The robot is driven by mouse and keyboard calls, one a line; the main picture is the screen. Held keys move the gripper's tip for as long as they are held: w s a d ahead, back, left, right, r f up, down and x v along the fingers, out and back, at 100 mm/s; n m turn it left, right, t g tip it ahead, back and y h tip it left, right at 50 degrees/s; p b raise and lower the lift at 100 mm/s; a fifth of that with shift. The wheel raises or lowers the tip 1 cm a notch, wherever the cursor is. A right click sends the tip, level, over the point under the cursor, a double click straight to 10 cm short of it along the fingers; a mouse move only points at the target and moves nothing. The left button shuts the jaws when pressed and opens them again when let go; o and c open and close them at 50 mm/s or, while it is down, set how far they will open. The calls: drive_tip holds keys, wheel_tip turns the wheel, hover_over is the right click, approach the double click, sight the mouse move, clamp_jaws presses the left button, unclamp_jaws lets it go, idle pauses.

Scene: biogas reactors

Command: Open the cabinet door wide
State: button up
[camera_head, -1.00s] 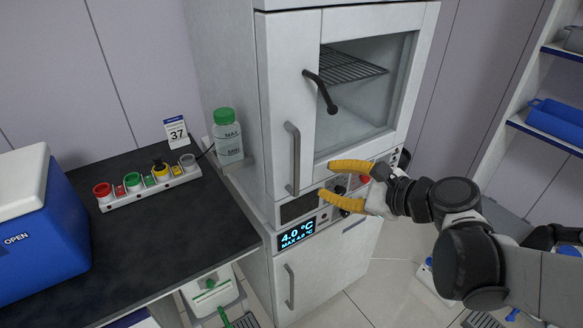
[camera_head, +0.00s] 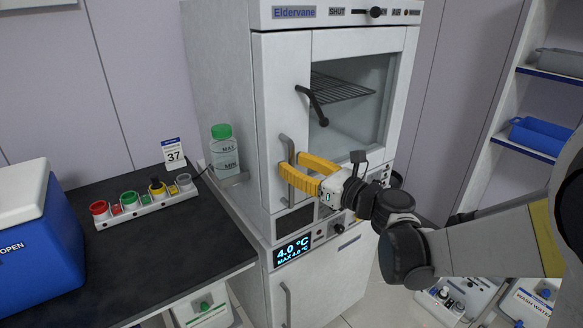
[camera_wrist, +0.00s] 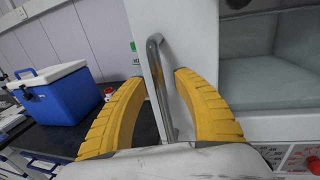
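The cabinet door (camera_head: 278,110) is a white panel with a window to its right, and it looks closed. A grey vertical bar handle (camera_head: 287,165) stands on its left part; the handle also shows in the wrist view (camera_wrist: 160,88). My gripper (camera_head: 288,174) has yellow fingers and is at the handle's height. In the wrist view, my gripper (camera_wrist: 158,80) is open, with one finger on each side of the handle and visible gaps to both. A dark latch lever (camera_head: 313,106) sits on the door above the handle.
Shelves (camera_head: 540,75) stand at right.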

drive_tip(key=shift+w+a, duration=0.3)
clamp_jaws()
drive_tip(key=shift+s, duration=0.1)
